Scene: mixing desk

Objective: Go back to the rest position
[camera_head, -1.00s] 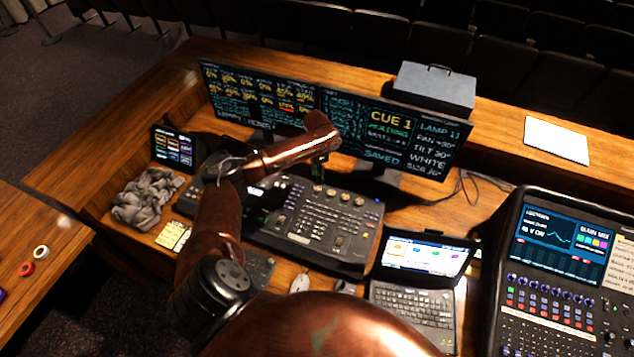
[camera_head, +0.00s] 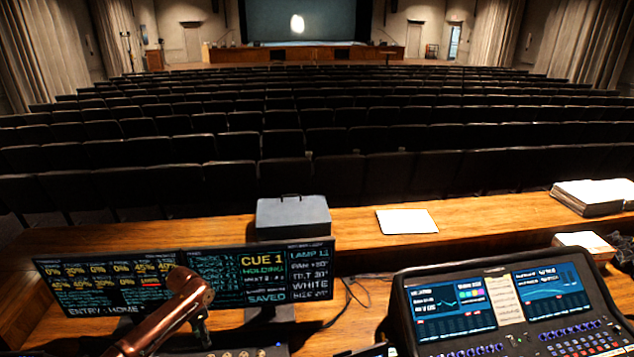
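My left arm (camera_head: 160,314) is copper-coloured and comes in at the bottom left, in front of the two monitors. My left gripper (camera_head: 203,331) shows as a small dark shape below the arm's end, above the desk. Its fingers are too small and dark to read. I see nothing clearly held in it. My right gripper is outside the picture.
A left monitor (camera_head: 90,285) and a right monitor (camera_head: 262,272) stand behind my arm. A grey case (camera_head: 292,217) and white paper (camera_head: 407,221) lie on the ledge. A mixing console (camera_head: 470,335) fills the lower right. Seat rows and a lit stage lie beyond.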

